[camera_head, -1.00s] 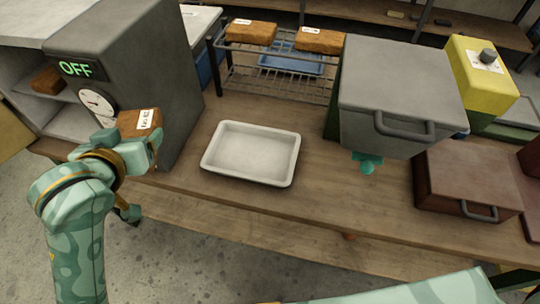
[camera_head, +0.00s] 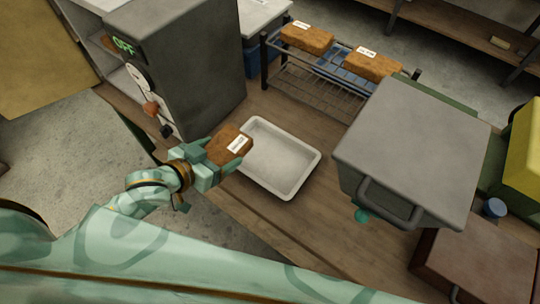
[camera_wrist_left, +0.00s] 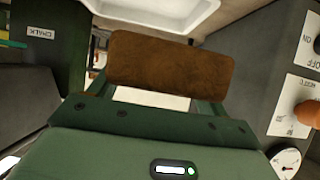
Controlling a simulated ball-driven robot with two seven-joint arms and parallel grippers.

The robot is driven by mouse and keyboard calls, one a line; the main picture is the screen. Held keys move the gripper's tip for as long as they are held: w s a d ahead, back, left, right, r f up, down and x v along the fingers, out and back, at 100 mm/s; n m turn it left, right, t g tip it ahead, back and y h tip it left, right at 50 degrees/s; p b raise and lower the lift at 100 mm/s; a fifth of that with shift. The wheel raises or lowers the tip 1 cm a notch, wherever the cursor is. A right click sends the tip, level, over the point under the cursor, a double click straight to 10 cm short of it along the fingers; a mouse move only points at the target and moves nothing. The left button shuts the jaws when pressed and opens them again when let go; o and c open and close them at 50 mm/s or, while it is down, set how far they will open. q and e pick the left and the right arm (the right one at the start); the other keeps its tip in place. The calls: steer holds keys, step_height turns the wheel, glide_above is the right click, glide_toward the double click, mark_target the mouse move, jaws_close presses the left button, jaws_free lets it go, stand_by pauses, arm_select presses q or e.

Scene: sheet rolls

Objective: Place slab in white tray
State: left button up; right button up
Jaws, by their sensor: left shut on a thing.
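The brown slab (camera_head: 228,143) with a white label is held in my left gripper (camera_head: 222,158), which is shut on it. They are above the bench at the left end of the white tray (camera_head: 310,172), and the slab overlaps that end of the tray in the head view. In the left wrist view the slab (camera_wrist_left: 170,64) spans the jaws, and the white tray (camera_wrist_left: 165,18) shows beyond it. The tray's visible inside is empty. My right gripper is not in view.
A grey machine (camera_head: 195,70) with an OFF display stands left of the tray. A grey box (camera_head: 415,150) with a handle stands right of it. Behind, a wire rack (camera_head: 310,85) carries two more labelled slabs (camera_head: 306,37). A dark red box (camera_head: 475,265) is at the lower right.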

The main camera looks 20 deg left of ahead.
arm_select(q)
steer(key=w+d+f, duration=0.1)
steer(key=w+d+f+b, duration=0.1)
steer(key=w+d, duration=0.1)
steer(key=w+d+f+b, duration=0.1)
steer(key=w, duration=0.1)
steer(key=shift+d+f, duration=0.2)
steer(key=shift+d, duration=0.2)
steer(key=b, duration=0.3)
glide_above(267, 163)
steer(key=f, duration=0.5)
steer(key=shift+s+a+f, duration=0.15)
steer(key=shift+s+a, duration=0.1)
steer(key=shift+a, duration=0.1)
steer(key=shift+w+d+f, duration=0.1)
steer(key=f, duration=0.1)
steer(key=f+b, duration=0.2)
steer(key=f, duration=0.1)
steer(key=shift+w+d, duration=0.25)
steer(key=shift+r, duration=0.1)
steer(key=o, duration=1.3)
steer(key=shift+c, duration=0.2)
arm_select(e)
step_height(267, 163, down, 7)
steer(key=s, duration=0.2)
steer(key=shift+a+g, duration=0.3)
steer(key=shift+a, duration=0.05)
